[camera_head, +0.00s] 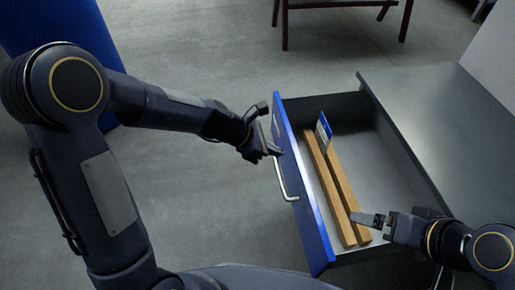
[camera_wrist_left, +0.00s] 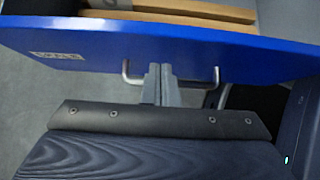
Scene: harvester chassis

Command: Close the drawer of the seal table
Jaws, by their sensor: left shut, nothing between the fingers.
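The drawer (camera_head: 318,232) of the grey seal table (camera_head: 440,105) stands pulled out to the left, its blue front facing left. A silver handle (camera_head: 284,180) is on that front; the blue front (camera_wrist_left: 90,45) and handle (camera_wrist_left: 127,72) also show in the left wrist view. My left gripper (camera_head: 272,147) is at the handle, outside the drawer front. In the left wrist view its shut fingers (camera_wrist_left: 160,78) point at the front between the handle's two ends; contact is unclear. My right gripper (camera_head: 368,219) is over the near end of the drawer; its jaw gap cannot be made out.
Two wooden strips (camera_head: 340,180) and a small blue-and-white card (camera_head: 324,130) are in the drawer. A dark-legged stand (camera_head: 285,25) is at the back. Grey floor (camera_head: 210,190) lies clear left of the drawer. A label (camera_wrist_left: 58,56) is on the drawer front.

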